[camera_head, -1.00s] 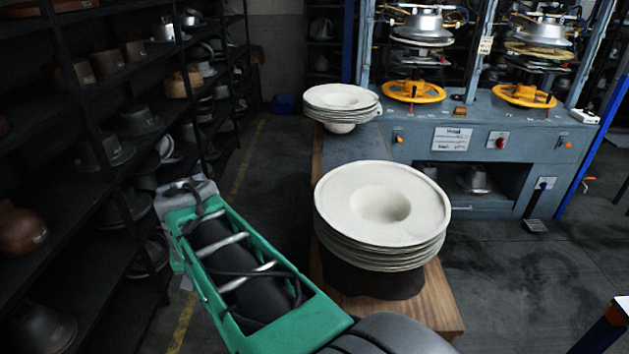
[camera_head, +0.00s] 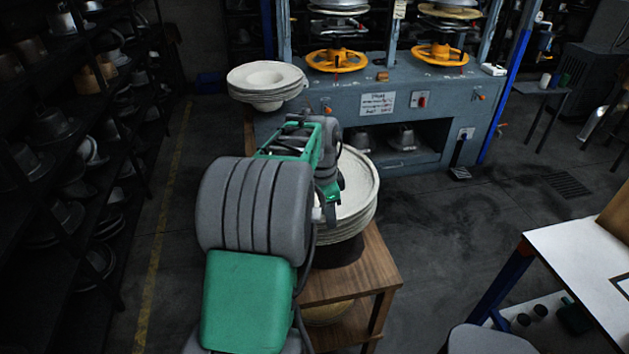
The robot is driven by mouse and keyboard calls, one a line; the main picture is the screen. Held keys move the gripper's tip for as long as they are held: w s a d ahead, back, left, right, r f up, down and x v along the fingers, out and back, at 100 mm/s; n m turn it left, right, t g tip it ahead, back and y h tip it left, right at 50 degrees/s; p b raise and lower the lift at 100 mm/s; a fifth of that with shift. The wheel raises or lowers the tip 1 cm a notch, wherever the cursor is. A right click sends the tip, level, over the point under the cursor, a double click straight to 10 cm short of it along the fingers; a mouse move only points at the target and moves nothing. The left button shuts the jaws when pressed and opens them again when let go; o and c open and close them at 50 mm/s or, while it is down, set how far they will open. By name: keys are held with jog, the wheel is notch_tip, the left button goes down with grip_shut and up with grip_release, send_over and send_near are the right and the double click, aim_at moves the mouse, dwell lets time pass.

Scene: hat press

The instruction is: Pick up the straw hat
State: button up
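A stack of off-white, wide-brimmed straw hats (camera_head: 357,204) stands upside down on a dark round base on the wooden table. My green and grey arm reaches over the left side of this stack and hides much of it. My gripper (camera_head: 328,208) is at the stack's left side, small and mostly hidden behind the arm. I cannot tell whether its fingers are open, or whether they touch a brim. A second stack of off-white hats (camera_head: 266,82) stands farther back, at the press's left end.
The wooden table (camera_head: 375,265) has bare room at its front right. The blue-grey hat press (camera_head: 380,115) stands behind. Dark shelves (camera_head: 75,150) of hat moulds line the left. A white-topped table (camera_head: 580,265) stands at the right. Floor between is clear.

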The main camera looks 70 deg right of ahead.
jog(key=shift+f, duration=0.4)
grip_shut()
dwell(1.1)
